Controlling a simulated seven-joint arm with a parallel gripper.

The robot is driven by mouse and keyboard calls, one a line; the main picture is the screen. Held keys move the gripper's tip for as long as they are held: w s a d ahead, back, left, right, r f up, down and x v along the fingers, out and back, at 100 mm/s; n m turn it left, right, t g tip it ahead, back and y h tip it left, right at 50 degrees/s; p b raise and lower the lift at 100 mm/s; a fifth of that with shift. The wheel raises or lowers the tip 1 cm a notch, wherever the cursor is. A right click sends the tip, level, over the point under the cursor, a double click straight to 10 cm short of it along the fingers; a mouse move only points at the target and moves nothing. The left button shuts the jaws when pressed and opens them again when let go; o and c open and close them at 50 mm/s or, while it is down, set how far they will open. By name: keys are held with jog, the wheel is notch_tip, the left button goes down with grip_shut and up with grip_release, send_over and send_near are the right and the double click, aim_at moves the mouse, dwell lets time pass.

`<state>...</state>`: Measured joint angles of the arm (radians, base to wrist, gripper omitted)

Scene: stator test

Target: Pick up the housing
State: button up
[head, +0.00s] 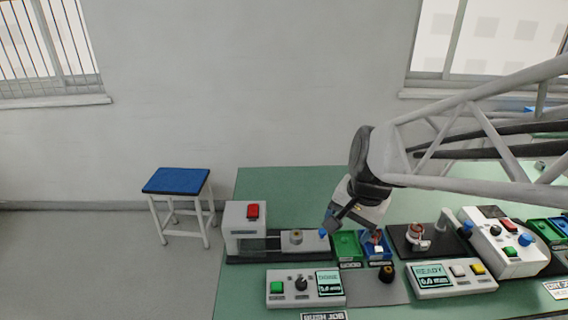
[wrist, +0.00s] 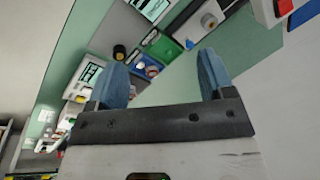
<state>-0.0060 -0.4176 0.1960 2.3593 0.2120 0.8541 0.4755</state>
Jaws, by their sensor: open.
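My gripper (head: 350,238) is open and empty above the trays; its two blue fingers also show in the wrist view (wrist: 161,75). A dark cylinder (head: 387,273) with a brownish top stands on a grey mat, below and right of my gripper in the head view; it shows in the wrist view too (wrist: 119,51). A small grey cylinder (head: 296,237) with a yellowish top sits on the white block of the left station; it also shows in the wrist view (wrist: 208,20). I cannot tell which one is the housing. A copper-coloured part (head: 416,231) is on the right fixture.
A green tray (head: 347,246) and a blue tray (head: 387,262) lie under my gripper; the blue one holds a part. The left station (head: 243,219) has a red button. Control boxes (head: 290,287) (head: 452,282) line the front. The left rear tabletop (head: 285,190) is clear.

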jog(key=w+a+f+m+y, duration=0.25)
jog(key=w+f+m, duration=0.45)
jog(key=w, duration=0.5)
jog(key=m, duration=0.7)
send_near(295, 233)
jog(key=f, duration=0.1)
jog(key=shift+w+f+g, duration=0.1)
jog(key=shift+w+g, duration=0.25)
jog(key=shift+g, duration=0.05)
jog(key=shift+a+f, duration=0.1)
jog(key=shift+x, duration=1.2)
jog(key=shift+a+f, duration=0.1)
jog(key=shift+x, duration=2.5)
jog(key=shift+c, duration=0.3)
